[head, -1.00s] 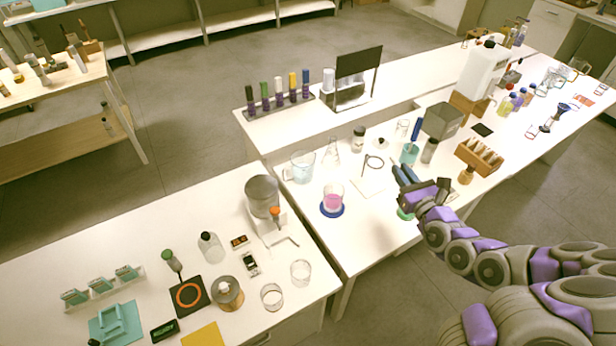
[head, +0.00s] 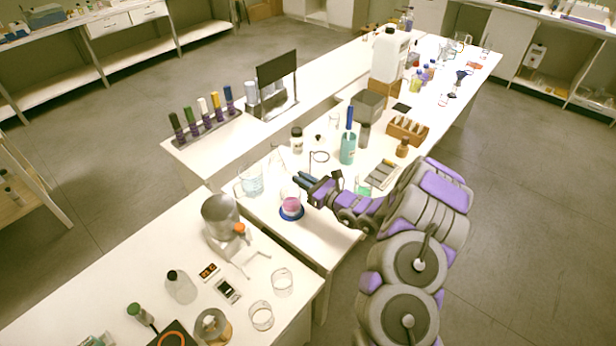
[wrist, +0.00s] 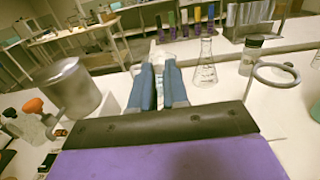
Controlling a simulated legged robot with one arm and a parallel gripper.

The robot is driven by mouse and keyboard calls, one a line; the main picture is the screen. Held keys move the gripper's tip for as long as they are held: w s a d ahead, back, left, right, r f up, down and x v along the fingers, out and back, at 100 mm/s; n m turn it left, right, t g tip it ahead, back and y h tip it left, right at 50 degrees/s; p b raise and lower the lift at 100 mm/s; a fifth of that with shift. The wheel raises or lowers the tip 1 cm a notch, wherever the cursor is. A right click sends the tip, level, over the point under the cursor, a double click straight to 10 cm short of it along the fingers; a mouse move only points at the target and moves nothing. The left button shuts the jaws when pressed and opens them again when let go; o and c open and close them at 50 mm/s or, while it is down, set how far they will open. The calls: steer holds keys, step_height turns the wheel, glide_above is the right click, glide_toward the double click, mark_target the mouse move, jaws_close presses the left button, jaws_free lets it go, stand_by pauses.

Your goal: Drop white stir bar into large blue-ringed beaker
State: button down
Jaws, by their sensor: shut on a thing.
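My gripper (head: 300,179) is shut, its blue fingers pointing left above the white bench. In the wrist view the fingers (wrist: 160,66) have a small white piece, the white stir bar (wrist: 153,47), at their tips; it is too small to make out in the head view. A beaker of pink liquid (head: 291,205) stands on a blue ring (head: 289,216) just below and in front of the fingers. A larger beaker of pale blue liquid (head: 251,182) stands left of the fingertips. I cannot tell whether it has a blue ring.
A glass flask (wrist: 204,68) and a dark-capped jar (head: 297,139) stand behind. A silver-domed device (head: 221,215) stands on the front bench.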

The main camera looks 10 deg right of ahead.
steer(key=f, duration=0.1)
steer(key=d+f, duration=0.1)
steer(key=f+b, duration=0.1)
steer(key=shift+d+f, duration=0.4)
steer(key=c, duration=1.6)
jaws_free()
steer(key=shift+a, duration=0.25)
steer(key=o, duration=0.3)
steer(key=shift+a, duration=0.6)
steer(key=shift+o, duration=1.2)
steer(key=p+v, duration=0.3)
steer(key=v, duration=1.4)
steer(key=shift+d, duration=0.25)
